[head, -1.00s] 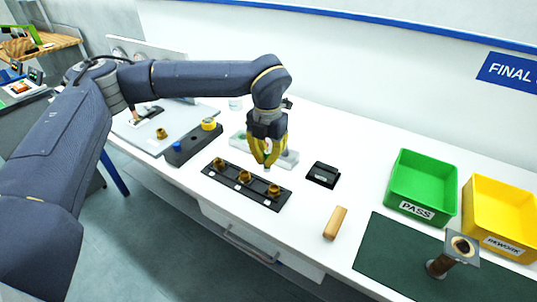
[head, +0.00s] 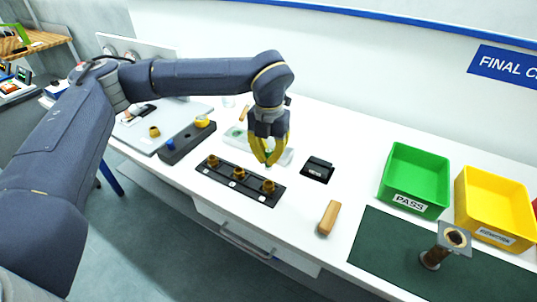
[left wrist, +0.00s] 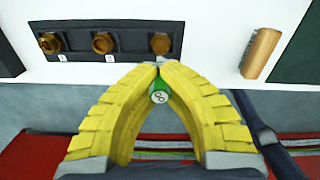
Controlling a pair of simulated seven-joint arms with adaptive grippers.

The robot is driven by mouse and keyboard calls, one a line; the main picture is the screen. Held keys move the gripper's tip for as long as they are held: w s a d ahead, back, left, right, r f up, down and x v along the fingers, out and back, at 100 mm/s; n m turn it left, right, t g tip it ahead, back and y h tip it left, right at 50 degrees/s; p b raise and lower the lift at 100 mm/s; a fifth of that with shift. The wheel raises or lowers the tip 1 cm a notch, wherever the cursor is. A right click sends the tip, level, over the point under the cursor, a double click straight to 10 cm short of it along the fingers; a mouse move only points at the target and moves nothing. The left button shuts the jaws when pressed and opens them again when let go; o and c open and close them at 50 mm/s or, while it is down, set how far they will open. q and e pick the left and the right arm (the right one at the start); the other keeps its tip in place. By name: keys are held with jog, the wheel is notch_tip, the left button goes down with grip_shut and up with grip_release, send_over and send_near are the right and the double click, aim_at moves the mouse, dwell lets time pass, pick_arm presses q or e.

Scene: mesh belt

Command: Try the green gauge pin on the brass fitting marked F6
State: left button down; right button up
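My left gripper (head: 269,160) has yellow fingers closed on the green gauge pin, above and behind the black tray. In the left wrist view the pin's green body and marked round end (left wrist: 158,96) show between the fingers (left wrist: 160,66). Three brass fittings stand in a row in the tray: left (head: 214,160), middle (head: 239,172) and right (head: 268,186). Their small labels are too blurred to read, so I cannot tell which is F6. In the left wrist view the fingertips appear close to the right fitting (left wrist: 160,43), with no visible contact. My right gripper is out of view.
A wooden-handled block (head: 328,218) and a black box (head: 318,169) lie to the right. Beyond are a green PASS bin (head: 415,178), a yellow bin (head: 490,205) and a dark green mat (head: 385,245) with a stand (head: 437,252). A dark block (head: 187,143) is left.

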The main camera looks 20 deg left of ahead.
aim_at(269, 170)
pick_arm(q)
jog(key=shift+f, duration=2.6)
jog(key=shift+f, duration=1.25)
jog(key=shift+r, duration=1.2)
dwell(1.0)
jog(key=shift+r, duration=2.95)
